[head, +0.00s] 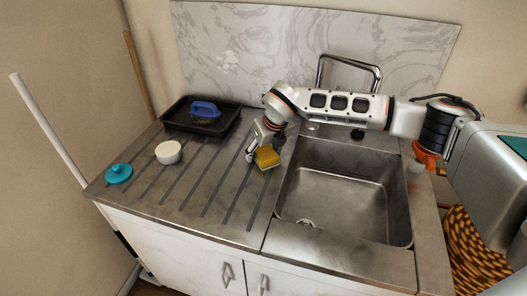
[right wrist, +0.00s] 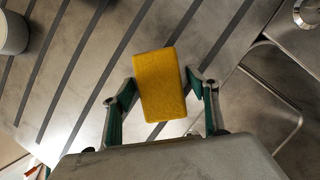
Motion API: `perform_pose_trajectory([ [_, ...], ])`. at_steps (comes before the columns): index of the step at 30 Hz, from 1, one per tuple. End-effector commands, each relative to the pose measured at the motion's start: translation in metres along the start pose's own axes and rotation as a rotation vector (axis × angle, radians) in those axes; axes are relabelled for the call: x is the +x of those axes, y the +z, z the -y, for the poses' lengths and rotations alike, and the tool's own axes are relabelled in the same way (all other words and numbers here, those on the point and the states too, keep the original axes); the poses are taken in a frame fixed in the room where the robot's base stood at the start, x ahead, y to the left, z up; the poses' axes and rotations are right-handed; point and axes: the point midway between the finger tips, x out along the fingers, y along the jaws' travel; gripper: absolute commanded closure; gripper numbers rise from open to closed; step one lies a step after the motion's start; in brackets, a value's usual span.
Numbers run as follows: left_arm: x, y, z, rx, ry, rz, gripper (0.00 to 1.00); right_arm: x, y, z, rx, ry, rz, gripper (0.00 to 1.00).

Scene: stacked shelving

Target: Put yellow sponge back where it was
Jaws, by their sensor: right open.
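The yellow sponge (head: 267,157) is at the right side of the grooved metal drainboard, just left of the sink. In the right wrist view the sponge (right wrist: 159,82) sits between the two green-padded fingers. My right gripper (head: 262,150) reaches down at the sponge from above. In the right wrist view the right gripper (right wrist: 161,88) is open, with a finger on each side of the sponge and a narrow gap visible beside it. I cannot tell if the sponge touches the drainboard. My left gripper is not in view.
The sink basin (head: 340,195) with its tap (head: 350,64) lies right of the drainboard (head: 190,205). A black tray (head: 178,123) holding a blue-handled item (head: 204,108) stands at the back left. A white cup (head: 168,153) and a teal lidded item (head: 118,173) stand further left. The front drainboard is clear.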

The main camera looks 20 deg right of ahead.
Motion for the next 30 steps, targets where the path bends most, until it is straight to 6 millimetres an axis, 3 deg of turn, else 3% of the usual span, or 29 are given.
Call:
perform_pose_trajectory([
  [8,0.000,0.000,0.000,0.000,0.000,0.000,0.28,-0.019,0.003,0.001,0.000,0.000,0.004,0.41],
  [21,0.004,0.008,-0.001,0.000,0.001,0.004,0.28,-0.103,0.002,0.000,0.000,0.000,0.003,0.41],
  [30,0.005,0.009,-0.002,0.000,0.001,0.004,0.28,-0.123,0.001,0.000,0.000,0.000,0.000,0.41],
])
